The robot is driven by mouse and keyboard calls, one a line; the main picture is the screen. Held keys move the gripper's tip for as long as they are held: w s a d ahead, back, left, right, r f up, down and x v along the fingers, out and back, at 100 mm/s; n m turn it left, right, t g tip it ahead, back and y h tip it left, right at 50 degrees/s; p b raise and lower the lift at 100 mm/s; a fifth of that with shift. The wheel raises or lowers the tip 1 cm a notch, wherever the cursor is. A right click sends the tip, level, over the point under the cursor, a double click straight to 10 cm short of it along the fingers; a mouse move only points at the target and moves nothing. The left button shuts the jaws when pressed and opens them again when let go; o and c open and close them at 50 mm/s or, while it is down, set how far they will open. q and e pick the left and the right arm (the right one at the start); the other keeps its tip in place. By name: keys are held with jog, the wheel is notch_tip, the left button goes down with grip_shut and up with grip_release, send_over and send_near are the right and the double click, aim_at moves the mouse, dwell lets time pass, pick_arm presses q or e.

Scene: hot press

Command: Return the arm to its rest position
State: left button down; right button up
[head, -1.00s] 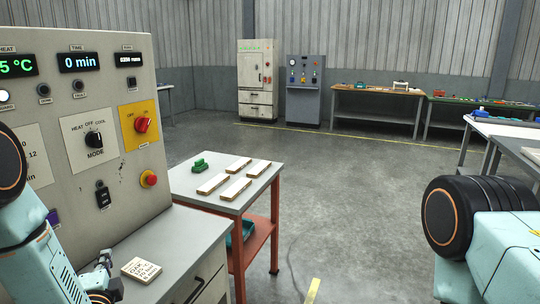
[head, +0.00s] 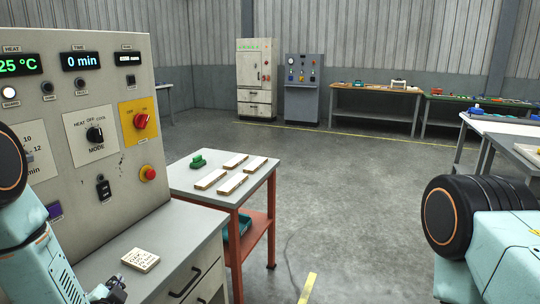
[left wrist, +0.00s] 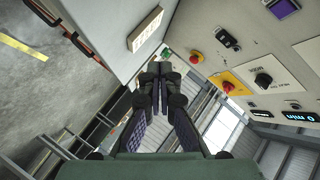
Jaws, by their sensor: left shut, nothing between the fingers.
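My left gripper (head: 114,287) is low at the left of the head view, just above the front of the grey bench (head: 184,240). It is shut and empty, near a small card with writing (head: 140,260) on the bench and apart from it. In the left wrist view the closed fingers (left wrist: 166,75) show in the middle, with the card (left wrist: 145,30) beyond them. My right arm shows as a pale blue link and black joint at the right of the head view. My right gripper is out of view.
The press control panel (head: 75,200) stands close at left, with a mode knob (head: 95,134) and red switch (head: 141,121). A small table (head: 185,186) holds pale bars (head: 233,184) and a green piece (head: 198,160). The floor (head: 345,200) beyond is clear.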

pick_arm(q)
jog(key=s+d+f+n+g+h+b, duration=0.1)
jog(key=s+d+f+n+g+h, duration=0.25)
jog(key=s+f, duration=0.5)
jog(key=s+d+f+n+g+h+b, duration=0.1)
jog(key=s+d+f+n+g, duration=0.25)
jog(key=s+d+f, duration=0.5)
jog(key=s+f+g+b, duration=0.3)
jog(key=s+g, duration=0.3)
jog(key=s, duration=1.3)
jog(key=shift+s+d+f+n, duration=0.3)
jog(key=shift+f, duration=0.25)
jog(key=shift+s, duration=0.1)
